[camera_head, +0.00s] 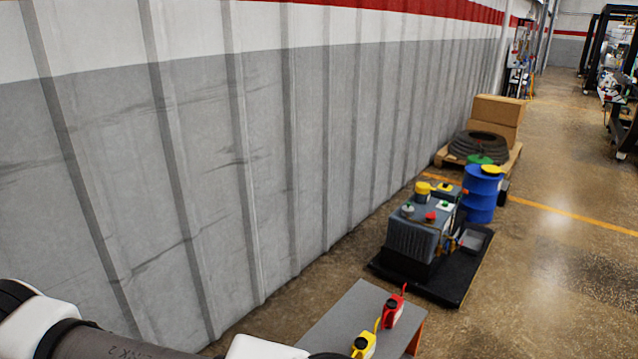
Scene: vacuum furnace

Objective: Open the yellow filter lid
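A grey vacuum furnace unit (412,238) stands on a black base against the wall, right of the picture's middle. A yellow round lid (423,188) sits on top at its back left and looks closed. A smaller yellow part (445,187) is to the right of it. I cannot tell for certain which is the filter lid. Both are small in the view. Parts of my arm cross the bottom left corner, far from the unit. Neither of my grippers is in view.
A grey table (335,320) with a yellow bottle (363,345) and a red bottle (392,311) stands in front of the unit. A blue barrel (480,196), a tire (477,148) and cardboard boxes (497,110) are behind. Open floor (560,290) lies to the right.

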